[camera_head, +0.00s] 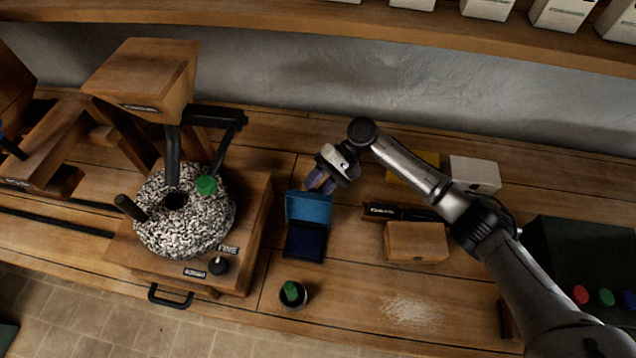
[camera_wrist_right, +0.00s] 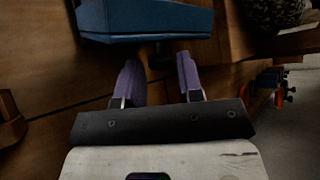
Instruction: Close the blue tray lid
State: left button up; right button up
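The blue tray (camera_head: 305,241) sits on the wooden bench in the middle of the head view. Its lid (camera_head: 309,208) stands raised along the tray's far edge, and the dark blue inside shows. My right gripper (camera_head: 320,182) is just behind the raised lid, with its purple fingers pointing down toward it. In the right wrist view the fingers (camera_wrist_right: 158,70) are apart with nothing between them. The blue lid (camera_wrist_right: 148,22) lies just beyond their tips there; I cannot tell whether they touch it. My left gripper is not in view.
A millstone (camera_head: 160,235) on a wooden stand is left of the tray. A small cup with a green item (camera_head: 292,293) stands in front. A black bar (camera_head: 395,212), a wooden block (camera_head: 416,242) and a white box (camera_head: 474,175) are to the right. Pale grain (camera_head: 410,310) lies front right.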

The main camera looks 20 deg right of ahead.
grip_shut()
